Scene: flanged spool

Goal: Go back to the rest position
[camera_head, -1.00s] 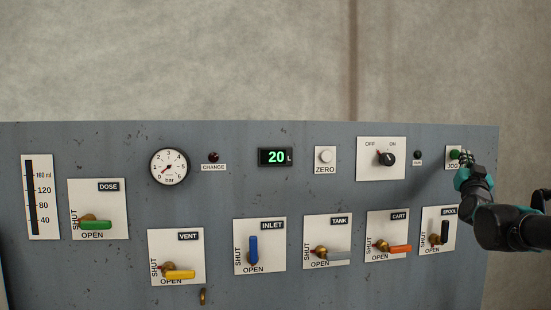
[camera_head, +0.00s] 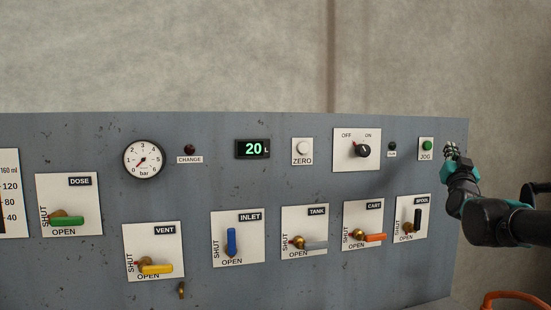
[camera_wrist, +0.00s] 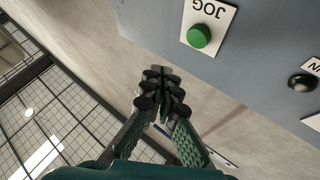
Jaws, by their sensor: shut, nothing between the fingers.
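My gripper (camera_head: 455,152) is at the right edge of the grey panel (camera_head: 310,190), beside the green JOG button (camera_head: 427,146) and apart from it. In the wrist view my gripper (camera_wrist: 160,92) is shut and empty, its finger pads together. There the JOG button (camera_wrist: 199,36) on its white plate lies above and to the right of the fingertips. The black SPOOL handle (camera_head: 417,219) stands upright, below and left of my gripper.
The panel carries several valve handles, including the orange CART handle (camera_head: 375,238) and blue INLET handle (camera_head: 232,242). An orange curved thing (camera_head: 515,297) is at the lower right. Open space lies right of the panel.

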